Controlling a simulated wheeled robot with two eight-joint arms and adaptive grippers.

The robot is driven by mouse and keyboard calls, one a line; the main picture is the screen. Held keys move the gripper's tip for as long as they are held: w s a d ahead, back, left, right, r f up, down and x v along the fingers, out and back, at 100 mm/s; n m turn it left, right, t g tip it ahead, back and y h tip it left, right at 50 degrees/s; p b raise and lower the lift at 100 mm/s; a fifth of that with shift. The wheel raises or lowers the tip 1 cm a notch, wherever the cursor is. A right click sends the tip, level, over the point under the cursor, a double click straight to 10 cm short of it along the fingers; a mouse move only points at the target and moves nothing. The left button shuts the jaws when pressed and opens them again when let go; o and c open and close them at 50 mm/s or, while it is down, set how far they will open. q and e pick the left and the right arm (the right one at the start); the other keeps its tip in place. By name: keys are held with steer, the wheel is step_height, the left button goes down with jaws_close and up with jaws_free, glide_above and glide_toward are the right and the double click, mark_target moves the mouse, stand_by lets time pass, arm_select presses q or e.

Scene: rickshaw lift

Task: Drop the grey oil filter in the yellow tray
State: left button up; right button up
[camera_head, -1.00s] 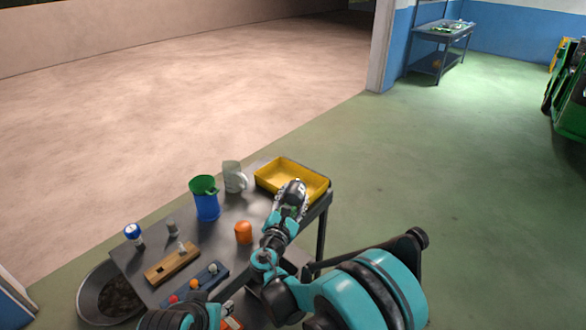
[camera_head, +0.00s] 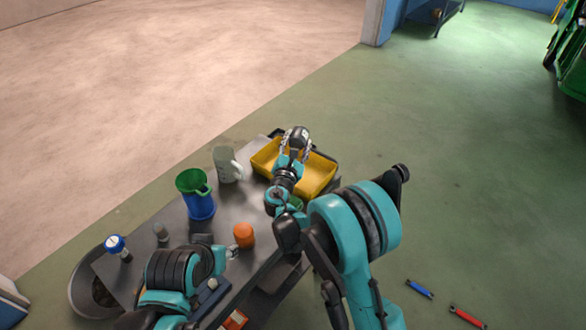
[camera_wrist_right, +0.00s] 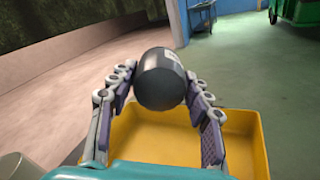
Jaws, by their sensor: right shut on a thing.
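The grey oil filter (camera_head: 298,134) is a dark, rounded cylinder. It also shows in the right wrist view (camera_wrist_right: 161,82). My right gripper (camera_head: 296,143) is shut on it, with a finger on each side, and holds it up over the yellow tray (camera_head: 323,185). In the right wrist view the tray (camera_wrist_right: 247,145) is empty where it shows, below and beyond the fingers. My right arm hides part of the tray in the head view. My left gripper (camera_head: 229,253) is beside the orange object; its jaws are too small to judge.
The tray stands at the table's (camera_head: 238,205) far right end. Left of it are a pale jug (camera_head: 226,165) and a green and blue container (camera_head: 199,195). An orange object (camera_head: 243,235) stands near the front. Blue and red tools (camera_head: 468,317) lie on the floor.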

step_height(320, 180, down, 5)
steer(key=shift+r+b, duration=0.2)
steer(key=shift+b, duration=1)
steer(key=o, duration=1.4)
steer(key=v, duration=1.2)
